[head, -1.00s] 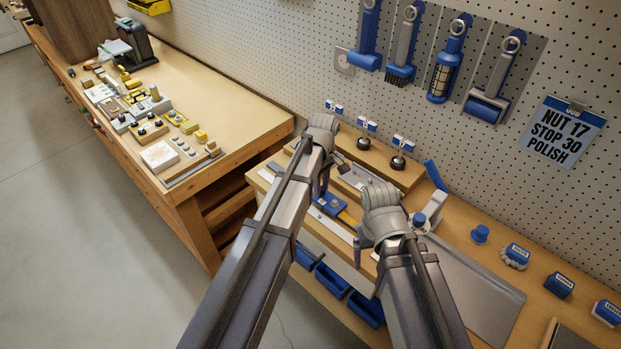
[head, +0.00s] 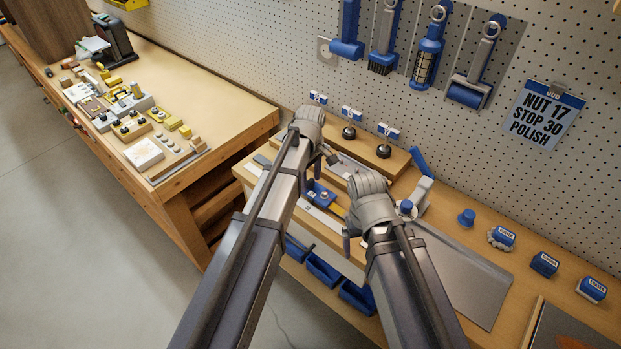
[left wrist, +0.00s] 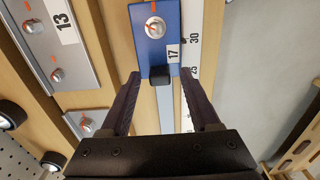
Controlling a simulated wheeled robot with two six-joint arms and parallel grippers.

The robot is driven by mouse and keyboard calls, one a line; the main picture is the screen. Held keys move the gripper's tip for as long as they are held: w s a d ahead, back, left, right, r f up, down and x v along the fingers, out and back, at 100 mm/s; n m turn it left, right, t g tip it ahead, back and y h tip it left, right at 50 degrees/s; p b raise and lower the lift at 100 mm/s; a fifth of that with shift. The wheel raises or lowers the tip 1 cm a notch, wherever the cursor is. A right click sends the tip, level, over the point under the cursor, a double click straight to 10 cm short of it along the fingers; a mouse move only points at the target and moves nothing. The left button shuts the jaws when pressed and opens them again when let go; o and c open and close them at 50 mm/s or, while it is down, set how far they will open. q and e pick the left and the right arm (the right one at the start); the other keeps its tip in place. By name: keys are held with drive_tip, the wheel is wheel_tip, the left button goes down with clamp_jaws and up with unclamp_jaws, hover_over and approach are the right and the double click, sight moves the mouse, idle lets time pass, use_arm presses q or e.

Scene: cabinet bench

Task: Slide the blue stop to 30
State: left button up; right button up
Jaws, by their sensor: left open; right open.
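The blue stop (head: 322,196) sits on the front part of the bench, below my left gripper. In the left wrist view the blue stop (left wrist: 154,30) carries a round screw, a white 17 label and a black tab (left wrist: 160,75) at its near end. It lies along a white scale (left wrist: 190,55) with 25 and 30 printed on it; the 30 is beside the block and the 25 near its end. My left gripper (left wrist: 160,82) is open, its fingers on either side of the tab, with no clear contact. My right gripper (head: 350,232) is open, to the right of the stop.
A sign (head: 543,118) on the pegboard reads NUT 17, STOP 30, POLISH. A plate (left wrist: 50,45) marked 13 lies beside the rail. Blue bins (head: 322,270) hang below the bench front. A grey tray (head: 470,285) lies to the right.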

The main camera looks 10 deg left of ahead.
use_arm(q)
drive_tip(key=shift+r, duration=0.1)
use_arm(e)
drive_tip(key=shift+r, duration=0.1)
use_arm(q)
wheel_tip(320, 180, up, 8)
drive_tip(key=p, duration=0.8)
drive_tip(key=shift+f, duration=0.2)
use_arm(e)
wheel_tip(320, 180, up, 8)
drive_tip(key=shift+f, duration=0.2)
